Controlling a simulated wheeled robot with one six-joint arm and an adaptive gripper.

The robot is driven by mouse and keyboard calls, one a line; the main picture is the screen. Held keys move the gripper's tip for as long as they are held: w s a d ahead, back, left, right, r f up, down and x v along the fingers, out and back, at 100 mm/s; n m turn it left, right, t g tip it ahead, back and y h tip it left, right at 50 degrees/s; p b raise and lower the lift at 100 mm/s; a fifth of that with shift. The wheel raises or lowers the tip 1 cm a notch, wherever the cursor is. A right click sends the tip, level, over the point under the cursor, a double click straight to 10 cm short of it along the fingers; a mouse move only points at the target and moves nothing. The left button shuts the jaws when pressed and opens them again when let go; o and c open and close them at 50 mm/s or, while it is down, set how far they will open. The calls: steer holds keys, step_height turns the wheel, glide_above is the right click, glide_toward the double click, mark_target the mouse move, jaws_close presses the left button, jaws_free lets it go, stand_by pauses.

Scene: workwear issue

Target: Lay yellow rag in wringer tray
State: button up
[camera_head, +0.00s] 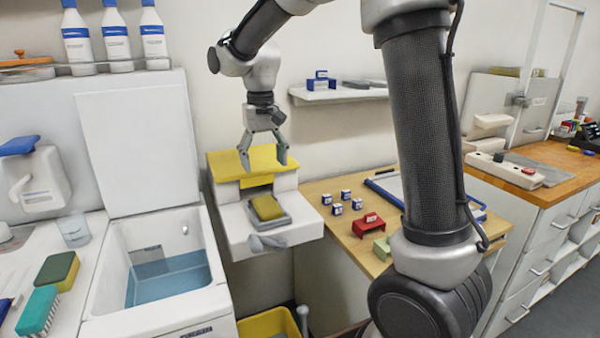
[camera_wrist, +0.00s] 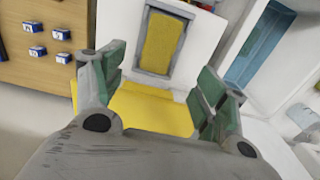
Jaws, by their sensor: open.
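A yellow rag (camera_head: 226,166) is draped over the raised back of a white wringer unit, with a flap hanging down its front. The rag also shows in the wrist view (camera_wrist: 150,108), below and between my fingers. In front of it, a grey-rimmed tray (camera_head: 284,221) sits on the white unit with a yellow pad (camera_head: 267,207) lying in it. The pad also shows in the wrist view (camera_wrist: 162,42), beyond the fingertips. My gripper (camera_head: 263,163) is open and empty, pointing down above the rag. Its exact height over the rag is hard to tell.
A basin (camera_head: 165,279) of blue water with a raised lid (camera_head: 140,140) stands left of the unit. A wooden table (camera_head: 318,190) with several small blue-and-white boxes and a red block (camera_head: 368,225) is to the right. A yellow bucket (camera_head: 268,324) stands below.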

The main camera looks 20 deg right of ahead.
steer(key=s+d+r+t, duration=0.2)
steer(key=s+d+r, duration=0.4)
steer(key=s+d, duration=0.45)
steer(key=s+d+f+t, duration=0.1)
steer(key=s+d, duration=0.1)
steer(key=s, duration=0.6)
steer(key=s+d+f+t, duration=0.1)
steer(key=s+d, duration=0.1)
steer(key=s, duration=0.6)
steer(key=shift+d+f, duration=0.2)
steer(key=shift+f, duration=0.05)
